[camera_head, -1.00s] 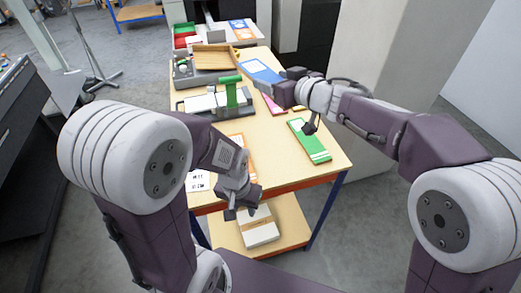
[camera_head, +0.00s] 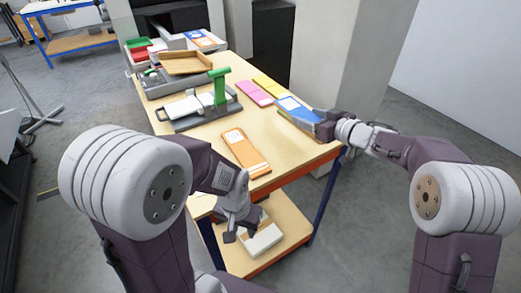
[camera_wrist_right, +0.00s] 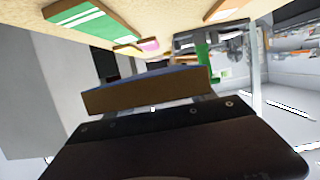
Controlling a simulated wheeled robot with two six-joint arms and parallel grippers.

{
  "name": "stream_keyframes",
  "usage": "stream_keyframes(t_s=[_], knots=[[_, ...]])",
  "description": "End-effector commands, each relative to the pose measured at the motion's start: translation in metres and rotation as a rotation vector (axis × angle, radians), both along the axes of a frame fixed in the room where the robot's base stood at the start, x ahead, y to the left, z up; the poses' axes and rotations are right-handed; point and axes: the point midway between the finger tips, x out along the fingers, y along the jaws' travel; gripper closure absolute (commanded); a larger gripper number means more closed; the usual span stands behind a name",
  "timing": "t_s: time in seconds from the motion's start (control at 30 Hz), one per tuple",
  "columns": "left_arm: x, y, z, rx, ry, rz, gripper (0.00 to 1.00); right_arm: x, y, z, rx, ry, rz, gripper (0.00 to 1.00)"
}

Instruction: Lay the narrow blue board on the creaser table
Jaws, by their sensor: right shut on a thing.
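The narrow blue board (camera_head: 297,107), with a white label, is in my right gripper (camera_head: 322,127) by its near end, over the right side of the wooden bench. In the right wrist view its brown edge (camera_wrist_right: 145,92) spans the jaws, apart from the bench top. The creaser (camera_head: 198,108), a grey device with a green upright handle (camera_head: 218,88) and a pale flat bed, stands left of the board on the bench. My left gripper (camera_head: 248,231) hangs empty before the bench front, its fingers apart.
An orange board (camera_head: 245,152) lies near the bench front; pink (camera_head: 255,93) and yellow (camera_head: 270,85) boards lie farther back. A green board (camera_wrist_right: 90,20) lies beneath the blue one, mostly hidden in the head view. A brown tray (camera_head: 187,62) is behind the creaser. A pillar (camera_head: 345,55) stands right.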

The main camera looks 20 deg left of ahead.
Motion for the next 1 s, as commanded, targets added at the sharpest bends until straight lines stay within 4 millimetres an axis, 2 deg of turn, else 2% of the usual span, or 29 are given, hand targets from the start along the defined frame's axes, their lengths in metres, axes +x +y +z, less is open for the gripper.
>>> stream_keyframes(t_s=[0.17, 0.27, 0.4, 0.5, 0.6, 0.83, 1.0], knots=[[0.000, 0.000, -0.005, 0.000, 0.000, 0.000, 0.64, 0.000, 0.004, -0.006, 0.000, 0.000, -0.002, 0.78], [0.000, 0.000, -0.017, 0.000, 0.000, 0.000, 0.64, -0.004, 0.026, -0.023, 0.000, 0.001, 0.003, 0.78], [0.000, 0.000, -0.034, 0.000, 0.000, 0.000, 0.64, -0.008, 0.067, -0.048, -0.001, 0.000, 0.002, 0.78], [0.000, 0.000, -0.044, 0.000, 0.000, 0.000, 0.64, -0.011, 0.091, -0.061, 0.000, 0.000, 0.002, 0.78], [0.000, 0.000, -0.048, 0.000, 0.000, 0.000, 0.64, -0.012, 0.107, -0.069, 0.000, 0.000, -0.001, 0.78], [0.000, 0.000, -0.050, 0.000, 0.000, 0.000, 0.64, -0.012, 0.115, -0.072, -0.001, -0.001, -0.004, 0.78], [0.000, 0.000, -0.069, 0.000, 0.000, 0.000, 0.64, -0.012, 0.114, -0.103, -0.001, 0.003, -0.004, 0.78]])
